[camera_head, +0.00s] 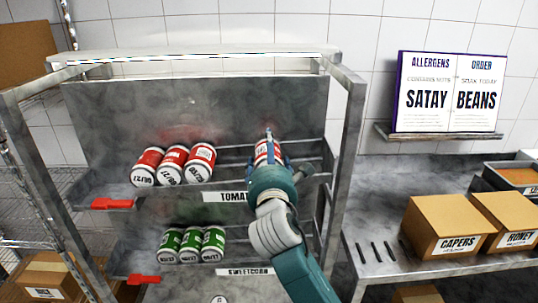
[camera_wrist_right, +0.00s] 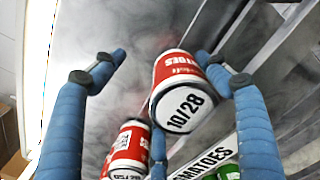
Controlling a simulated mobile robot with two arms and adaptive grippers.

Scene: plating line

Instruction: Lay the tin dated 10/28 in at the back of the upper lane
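The tin dated 10/28 (camera_wrist_right: 184,108) is red and white. In the wrist view its dated end faces me, between the spread fingers of my right gripper (camera_wrist_right: 172,75). A clear gap shows at the left finger; the right finger is close to the tin, and I cannot tell if it touches. In the head view the tin (camera_head: 267,151) shows just beyond my right gripper (camera_head: 268,165), over the right part of the upper lane (camera_head: 305,160), labelled tomatoes. Several red tins (camera_head: 173,165) lie side by side at the lane's left. My left gripper is not in view.
The lower lane, labelled sweetcorn (camera_head: 245,271), holds several green tins (camera_head: 192,244). Red tabs (camera_head: 112,204) sit at the lanes' left front. A metal post (camera_head: 350,150) stands right of my arm. Boxes (camera_head: 446,227) and an order board (camera_head: 447,92) are at the right.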

